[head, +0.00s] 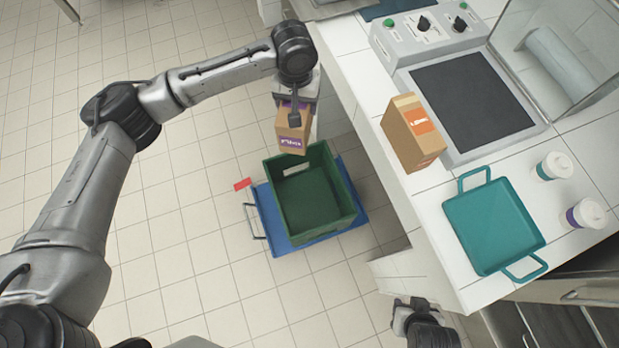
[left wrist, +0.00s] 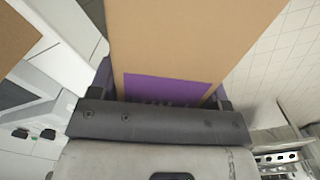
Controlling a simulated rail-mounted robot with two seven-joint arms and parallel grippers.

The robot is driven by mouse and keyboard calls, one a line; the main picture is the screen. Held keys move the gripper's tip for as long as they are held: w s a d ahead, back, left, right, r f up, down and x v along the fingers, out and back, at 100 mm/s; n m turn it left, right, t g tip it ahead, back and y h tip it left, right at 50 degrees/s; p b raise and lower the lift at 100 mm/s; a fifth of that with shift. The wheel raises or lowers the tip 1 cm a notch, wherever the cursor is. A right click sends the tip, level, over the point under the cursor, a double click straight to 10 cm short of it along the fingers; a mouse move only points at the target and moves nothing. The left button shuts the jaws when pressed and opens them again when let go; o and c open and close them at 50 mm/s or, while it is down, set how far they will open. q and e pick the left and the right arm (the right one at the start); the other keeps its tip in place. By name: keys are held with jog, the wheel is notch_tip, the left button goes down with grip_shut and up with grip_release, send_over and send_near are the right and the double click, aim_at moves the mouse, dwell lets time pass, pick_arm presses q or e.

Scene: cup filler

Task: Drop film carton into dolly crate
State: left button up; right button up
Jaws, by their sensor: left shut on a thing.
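A brown carton with a purple label (head: 291,131) hangs upright in my left gripper (head: 295,105). In the left wrist view the carton (left wrist: 190,45) fills the upper middle, between the fingers. The label's lettering is too small to read surely. The green dolly crate (head: 348,203) stands open and empty-looking on a blue dolly (head: 268,213) on the floor. In the head view the carton's lower end is just at the crate's far rim; its height above the rim is hard to judge. My right gripper (head: 416,303) is low at the bottom, with nothing visible in it.
On the white counter at right stand a carton with an orange label (head: 411,137), a teal tray (head: 493,222), and two lidded cups (head: 553,167) (head: 585,214). A machine with knobs and a dark plate (head: 470,100) is behind. The counter edge runs right of the crate. Floor left is clear.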

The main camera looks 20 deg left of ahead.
pick_arm(q)
notch_tip(320, 180, down, 48)
jog(key=n+b, duration=0.2)
jog(key=b, duration=2.9)
jog(key=shift+w+d+f, duration=0.2)
jog(key=shift+w+d, duration=0.2)
jog(key=o, duration=1)
jog(key=shift+o, duration=0.9)
